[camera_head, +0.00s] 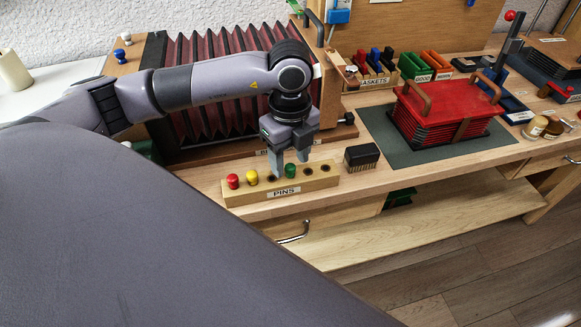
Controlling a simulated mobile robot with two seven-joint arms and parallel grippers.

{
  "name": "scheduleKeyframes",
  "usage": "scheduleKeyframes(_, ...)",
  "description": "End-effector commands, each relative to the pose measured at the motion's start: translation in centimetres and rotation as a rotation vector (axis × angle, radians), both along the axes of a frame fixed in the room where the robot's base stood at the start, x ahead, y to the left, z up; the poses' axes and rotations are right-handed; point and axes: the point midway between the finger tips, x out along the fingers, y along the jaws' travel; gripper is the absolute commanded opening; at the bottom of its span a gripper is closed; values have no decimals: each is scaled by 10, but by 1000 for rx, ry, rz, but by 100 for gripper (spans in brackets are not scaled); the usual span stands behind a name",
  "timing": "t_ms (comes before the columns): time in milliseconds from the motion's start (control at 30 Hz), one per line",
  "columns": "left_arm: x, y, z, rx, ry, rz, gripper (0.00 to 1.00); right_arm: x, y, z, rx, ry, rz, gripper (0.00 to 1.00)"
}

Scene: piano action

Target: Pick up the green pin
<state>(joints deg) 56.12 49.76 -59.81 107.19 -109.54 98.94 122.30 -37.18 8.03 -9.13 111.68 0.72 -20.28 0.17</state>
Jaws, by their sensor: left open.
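The green pin (290,170) stands upright in a wooden block (322,181) labelled PINS. A yellow pin (252,177) and a red pin (233,181) stand in the same block to its left. Dark empty holes show to its right and between it and the yellow pin. My left gripper (290,160) points down over the block, open, with one finger left of the green pin and the other behind or right of it. I cannot tell whether a finger touches the pin. My right gripper is not in view.
A black brush (362,157) lies just right of the block. A red handled box (448,112) sits on a dark mat (410,157). Red bellows (190,60) stand behind my left arm. A drawer handle (293,235) projects below the bench edge. My own grey body hides the lower left.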

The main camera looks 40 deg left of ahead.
Motion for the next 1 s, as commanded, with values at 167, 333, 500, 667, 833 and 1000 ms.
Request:
scheduleKeyframes(167, 0, -1, -13, -2, 1, -2, 53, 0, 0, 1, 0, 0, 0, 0)
scheduleKeyframes(333, 0, -1, -13, -2, 0, -2, 53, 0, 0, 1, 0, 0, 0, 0)
scheduleKeyframes(500, 0, -1, -12, -2, 0, -2, 1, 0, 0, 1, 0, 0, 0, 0)
scheduleKeyframes(667, 0, -1, -12, -2, 0, -2, 0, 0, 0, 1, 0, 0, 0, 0)
scheduleKeyframes(833, 0, -1, -12, -2, 0, -2, 0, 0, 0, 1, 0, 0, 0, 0)
scheduleKeyframes(1000, 0, -1, -7, -2, 0, -2, 0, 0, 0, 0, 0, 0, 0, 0)
